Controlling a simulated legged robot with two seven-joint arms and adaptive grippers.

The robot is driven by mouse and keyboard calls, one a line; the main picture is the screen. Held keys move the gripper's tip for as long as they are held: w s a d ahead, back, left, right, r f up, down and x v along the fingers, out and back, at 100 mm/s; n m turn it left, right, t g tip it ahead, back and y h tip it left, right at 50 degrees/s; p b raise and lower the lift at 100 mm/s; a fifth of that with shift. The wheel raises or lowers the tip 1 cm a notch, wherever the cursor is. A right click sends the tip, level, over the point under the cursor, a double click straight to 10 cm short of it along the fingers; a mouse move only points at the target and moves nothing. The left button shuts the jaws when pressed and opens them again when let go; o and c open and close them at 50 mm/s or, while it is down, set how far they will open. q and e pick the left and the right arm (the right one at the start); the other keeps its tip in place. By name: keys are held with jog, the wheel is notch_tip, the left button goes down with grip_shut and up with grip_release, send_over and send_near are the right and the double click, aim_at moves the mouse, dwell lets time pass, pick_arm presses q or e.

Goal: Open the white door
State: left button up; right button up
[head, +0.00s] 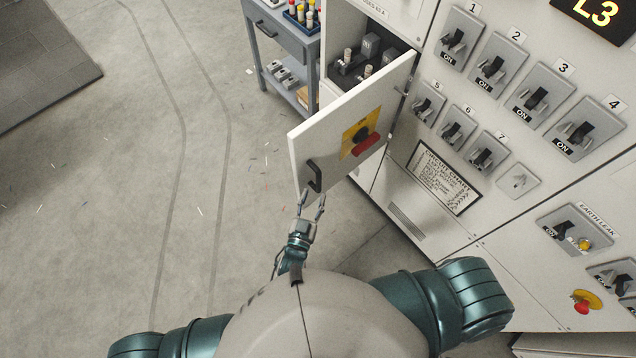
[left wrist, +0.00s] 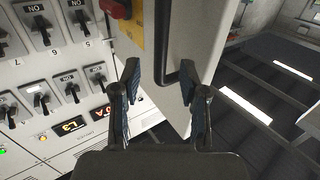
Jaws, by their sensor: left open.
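The white door (head: 330,121) stands swung partly open from the cabinet in the head view. Its outer face carries a black handle (head: 315,176) and a yellow plate with a black knob and a red part (head: 361,134). My left gripper (head: 312,201) is open just below the handle, near the door's lower free corner. In the left wrist view, the open fingers (left wrist: 161,82) are on either side of the handle's near end (left wrist: 173,76), before the door face (left wrist: 158,98). I cannot tell whether they touch it. My right gripper is not in view.
The cabinet front at right holds several switches (head: 490,68) and a circuit chart (head: 443,178). Dark components (head: 369,52) show inside the open compartment. A grey-blue cart (head: 283,40) stands behind the door. The floor (head: 120,190) at left is mostly clear.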

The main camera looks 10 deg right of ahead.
pick_arm(q)
jog(key=v, duration=0.5)
jog(key=shift+s+a, duration=0.15)
jog(key=s+a+f+g+y+b, duration=0.1)
jog(key=s+a+f+g, duration=0.15)
jog(key=f, duration=0.85)
jog(key=s+a+f+g+y+b, duration=0.15)
jog(key=a+f, duration=0.25)
jog(key=f, duration=0.7)
jog(key=s+a+f+g+y, duration=0.2)
jog(key=s+a+f+g, duration=0.1)
jog(key=f, duration=0.8)
jog(key=s+a+f+n+g+y+b, duration=0.2)
jog(key=s+a+f+g, duration=0.5)
jog(key=s+a+f, duration=1.3)
jog(key=s+n+y, duration=0.1)
jog(key=s+y, duration=0.1)
jog(key=shift+s+f+g, duration=0.2)
jog(key=shift+s+g, duration=0.15)
jog(key=shift+g, duration=0.05)
